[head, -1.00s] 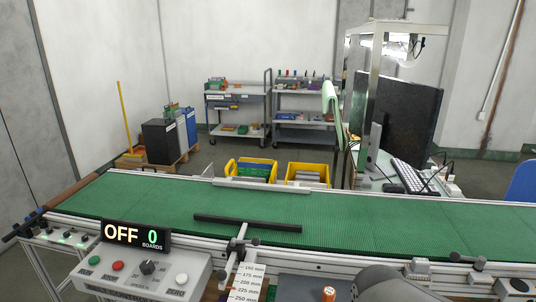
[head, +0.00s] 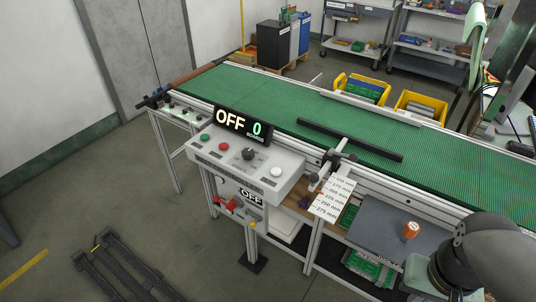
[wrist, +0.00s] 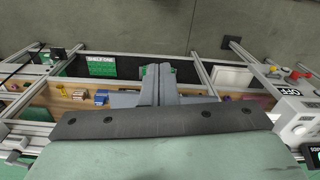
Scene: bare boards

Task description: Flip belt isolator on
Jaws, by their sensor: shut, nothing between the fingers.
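The belt isolator appears to be the red handle (head: 233,205) on a panel under the control box. An OFF label (head: 251,197) sits above it to the right. In the wrist view the OFF label (wrist: 291,92) and small red and yellow parts (wrist: 297,75) show at the right edge. My gripper (wrist: 158,72) is shut and empty, over the wooden shelf and apart from the isolator, which lies to its right. In the head view only my arm shows at the lower right; the fingers are hidden or out of frame.
The control box (head: 243,163) has coloured buttons and a dial; its display (head: 243,123) reads OFF 0. The green belt (head: 290,110) runs behind it. A ruler plate (head: 333,200) and a grey bench top (head: 385,228) lie right.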

